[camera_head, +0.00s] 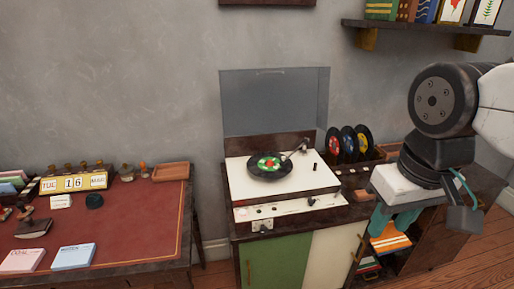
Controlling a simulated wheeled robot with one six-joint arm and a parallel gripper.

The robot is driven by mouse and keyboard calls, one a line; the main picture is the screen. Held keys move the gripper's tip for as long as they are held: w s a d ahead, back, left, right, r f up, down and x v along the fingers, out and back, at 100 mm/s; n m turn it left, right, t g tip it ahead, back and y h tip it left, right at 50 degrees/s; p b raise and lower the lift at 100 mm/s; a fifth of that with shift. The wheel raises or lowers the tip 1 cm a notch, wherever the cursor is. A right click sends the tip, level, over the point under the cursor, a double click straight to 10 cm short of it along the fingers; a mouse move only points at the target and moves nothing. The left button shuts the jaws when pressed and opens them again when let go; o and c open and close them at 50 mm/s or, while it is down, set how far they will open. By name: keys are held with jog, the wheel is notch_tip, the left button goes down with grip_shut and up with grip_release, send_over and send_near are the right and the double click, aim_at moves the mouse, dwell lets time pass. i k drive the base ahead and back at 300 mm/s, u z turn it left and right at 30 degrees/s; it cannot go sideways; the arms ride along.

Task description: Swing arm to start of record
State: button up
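The record player (240,187) is a white deck on a cabinet against the wall. Its clear lid (275,100) stands raised behind it. A black record (254,174) with a green, white and red label lies on the platter. The tonearm (294,151) runs from its pivot at the deck's back right toward the record's right edge; whether its tip touches the record is too small to tell. My gripper (394,221), with teal fingers, is in front and to the right of the player, apart from it. The fingers look spread, with nothing seen between them.
Upright coloured records (348,142) stand in a wooden rack right of the player. A red-topped desk (140,215) with a calendar and stamps is at left. A wall shelf (425,27) with books is at upper right. The space above the player's front is clear.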

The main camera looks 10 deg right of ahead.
aim_at(305, 140)
jog(key=z, duration=0.1)
jog(key=i, duration=0.85)
jog(key=z, duration=0.4)
